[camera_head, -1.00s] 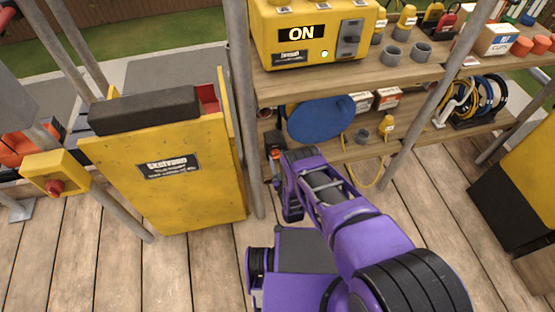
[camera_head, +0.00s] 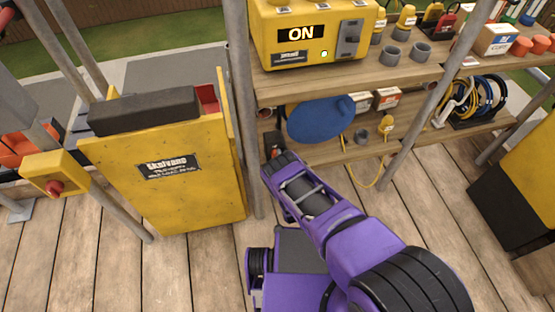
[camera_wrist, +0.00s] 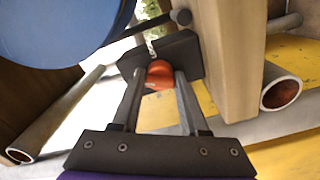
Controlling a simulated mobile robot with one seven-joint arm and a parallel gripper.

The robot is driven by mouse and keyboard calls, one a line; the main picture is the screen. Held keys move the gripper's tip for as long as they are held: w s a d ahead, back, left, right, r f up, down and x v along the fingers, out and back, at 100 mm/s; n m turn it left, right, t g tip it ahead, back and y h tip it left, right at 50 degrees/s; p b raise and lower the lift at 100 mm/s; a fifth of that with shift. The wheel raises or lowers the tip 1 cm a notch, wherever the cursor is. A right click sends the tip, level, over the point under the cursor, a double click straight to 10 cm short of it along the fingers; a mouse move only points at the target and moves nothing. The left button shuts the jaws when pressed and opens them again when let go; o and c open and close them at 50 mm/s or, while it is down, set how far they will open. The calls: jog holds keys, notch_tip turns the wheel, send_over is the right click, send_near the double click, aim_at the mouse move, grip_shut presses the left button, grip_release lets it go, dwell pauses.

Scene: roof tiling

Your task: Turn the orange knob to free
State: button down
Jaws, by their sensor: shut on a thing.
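The orange knob (camera_wrist: 160,72) sits on a dark block (camera_wrist: 172,52) beside a wooden post in the wrist view. My gripper (camera_wrist: 159,77) has one finger on each side of the knob and is shut on it. In the head view my purple arm reaches to the low shelf beside the metal pole, and its wrist hides the knob. The dark block shows just above the wrist there (camera_head: 272,141).
A blue round thing (camera_head: 320,120) hangs close to the right of my wrist. A metal pole (camera_head: 246,120) and a yellow panel (camera_head: 175,190) stand to the left. A yellow box reading "ON" (camera_head: 305,52) stands on the upper shelf. Wooden decking lies below.

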jog(key=n, duration=0.4)
jog(key=shift+w+r+n, duration=0.1)
jog(key=shift+n, duration=0.3)
dwell(0.4)
jog(key=shift+c, duration=2.2)
grip_release()
jog(key=shift+s+d, duration=0.1)
jog(key=shift+s, duration=0.1)
